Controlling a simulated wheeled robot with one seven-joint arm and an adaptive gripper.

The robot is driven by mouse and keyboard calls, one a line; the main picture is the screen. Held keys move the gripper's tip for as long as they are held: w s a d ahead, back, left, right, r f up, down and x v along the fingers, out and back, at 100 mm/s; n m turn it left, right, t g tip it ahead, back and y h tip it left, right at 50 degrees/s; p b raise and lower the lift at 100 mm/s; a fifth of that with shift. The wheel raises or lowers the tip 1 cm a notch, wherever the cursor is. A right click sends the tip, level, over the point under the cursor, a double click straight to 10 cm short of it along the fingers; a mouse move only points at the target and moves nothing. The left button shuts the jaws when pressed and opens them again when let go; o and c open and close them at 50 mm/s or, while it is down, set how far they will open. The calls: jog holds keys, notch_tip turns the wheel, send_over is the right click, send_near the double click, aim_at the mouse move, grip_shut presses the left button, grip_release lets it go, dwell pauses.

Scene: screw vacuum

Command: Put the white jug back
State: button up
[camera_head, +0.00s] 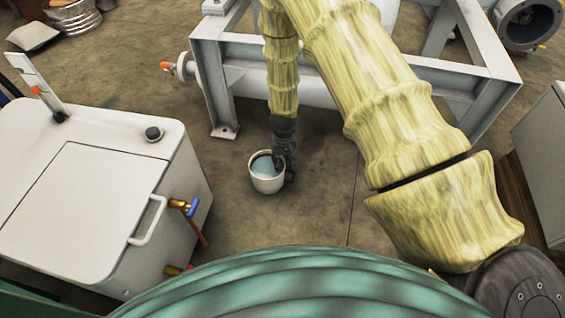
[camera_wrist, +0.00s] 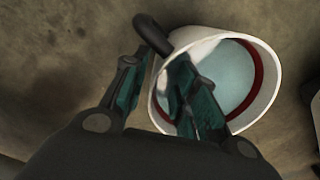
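A white jug (camera_head: 262,186) stands on the floor below the metal frame, seemingly upright. Its inside looks pale blue, with a dark red band below the rim. My gripper (camera_head: 281,168) points down at the jug's right side in the head view. In the wrist view, the jug (camera_wrist: 272,78) shows a dark curved handle (camera_wrist: 152,33). My gripper (camera_wrist: 162,75) is open there, its fingers apart near the handle side. One finger is outside the jug and the other overlaps its opening. Whether either finger touches the jug is unclear.
A white cabinet (camera_head: 75,210) with a handle and pipe fittings stands at the left. A grey metal frame (camera_head: 215,95) rises behind the jug. A grey box (camera_head: 545,160) is at the right edge. Bare floor (camera_head: 325,205) lies right of the jug.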

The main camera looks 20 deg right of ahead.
notch_tip(320, 180, up, 12)
jog(key=p, duration=0.7)
jog(key=s+d+f+h, duration=0.1)
jog(key=s+f, duration=0.3)
jog(key=s, duration=0.6)
jog(key=s+f, duration=0.4)
jog(key=s, duration=0.6)
jog(key=s+a, duration=0.3)
jog(key=s, duration=1.2)
jog(key=shift+s+a+r+n+y, duration=0.15)
jog(key=shift+s+r+n+y, duration=0.15)
jog(key=shift+s+n, duration=0.1)
notch_tip(320, 180, up, 42)
jog(key=p, duration=4.1)
jog(key=shift+f, duration=0.25)
